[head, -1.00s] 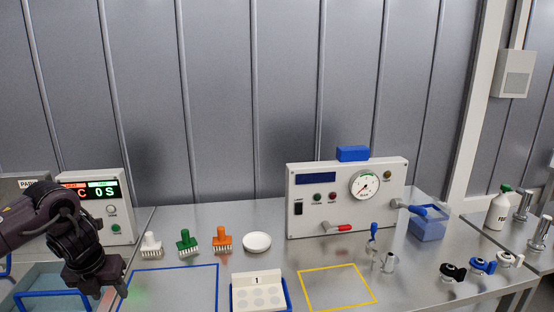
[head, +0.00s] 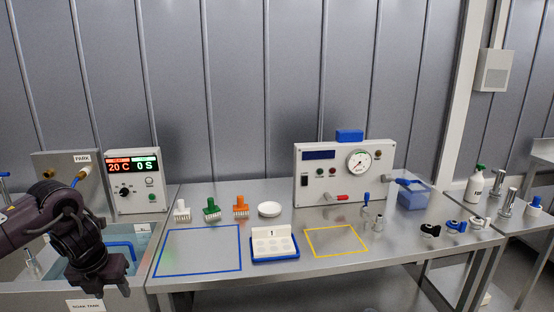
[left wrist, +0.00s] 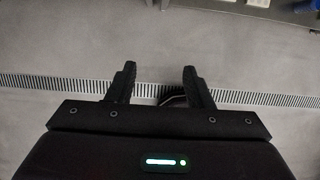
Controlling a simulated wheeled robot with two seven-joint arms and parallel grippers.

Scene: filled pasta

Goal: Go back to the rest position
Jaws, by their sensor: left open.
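My left gripper (head: 112,284) hangs at the lower left of the head view, in front of the soak tank. In the left wrist view its two fingers (left wrist: 160,85) stand apart with nothing between them. Below them shows grey floor with a slotted drain strip (left wrist: 60,80). My right gripper is in neither view.
The steel table (head: 290,205) holds brushes (head: 211,209), a white dish (head: 269,209), a numbered tray (head: 275,256), blue (head: 240,250) and yellow (head: 335,256) outlines, and a gauge panel (head: 320,185). The soak tank (head: 145,245) and a timer box (head: 135,190) stand at left.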

